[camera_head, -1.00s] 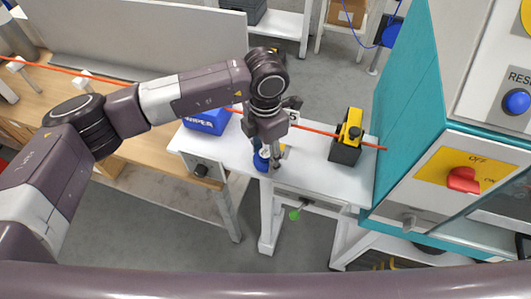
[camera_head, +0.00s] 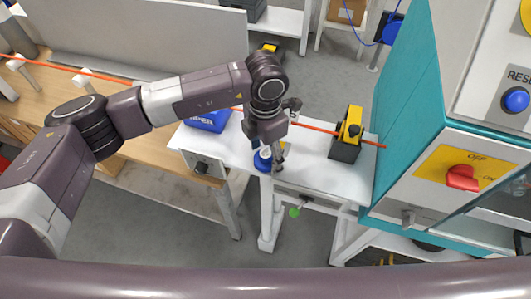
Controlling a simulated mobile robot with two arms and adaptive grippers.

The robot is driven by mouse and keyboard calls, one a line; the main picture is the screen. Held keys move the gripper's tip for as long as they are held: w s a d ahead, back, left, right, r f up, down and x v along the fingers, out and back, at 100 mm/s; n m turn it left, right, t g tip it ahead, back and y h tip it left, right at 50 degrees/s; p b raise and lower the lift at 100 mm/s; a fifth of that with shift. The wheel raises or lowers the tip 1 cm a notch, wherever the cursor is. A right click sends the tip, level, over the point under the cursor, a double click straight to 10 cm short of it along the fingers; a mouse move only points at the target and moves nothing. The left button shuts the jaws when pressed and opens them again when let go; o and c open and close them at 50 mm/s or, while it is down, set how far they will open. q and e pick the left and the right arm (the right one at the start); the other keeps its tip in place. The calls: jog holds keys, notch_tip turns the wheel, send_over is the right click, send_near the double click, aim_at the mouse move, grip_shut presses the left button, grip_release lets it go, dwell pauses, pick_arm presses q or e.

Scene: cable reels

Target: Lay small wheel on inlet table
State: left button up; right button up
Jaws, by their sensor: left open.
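The white inlet table (camera_head: 310,171) stands in the middle, between a wooden bench and the teal machine. A small blue wheel (camera_head: 262,163) with a white middle is at the table's front edge, partly hidden by my left gripper. My left gripper (camera_head: 278,161) points down right beside the wheel and is open. I cannot tell whether its fingers touch the wheel. My right gripper is out of view.
An orange cable (camera_head: 312,127) runs across the table to a yellow and black device (camera_head: 347,136). A blue WIPER box (camera_head: 207,121) stands at the table's left. The teal machine (camera_head: 408,108) rises at the right. The table's right front is clear.

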aim_at(266, 153)
pick_arm(q)
notch_tip(266, 153, up, 11)
jog(key=b, duration=0.3)
jog(key=shift+r, duration=0.55)
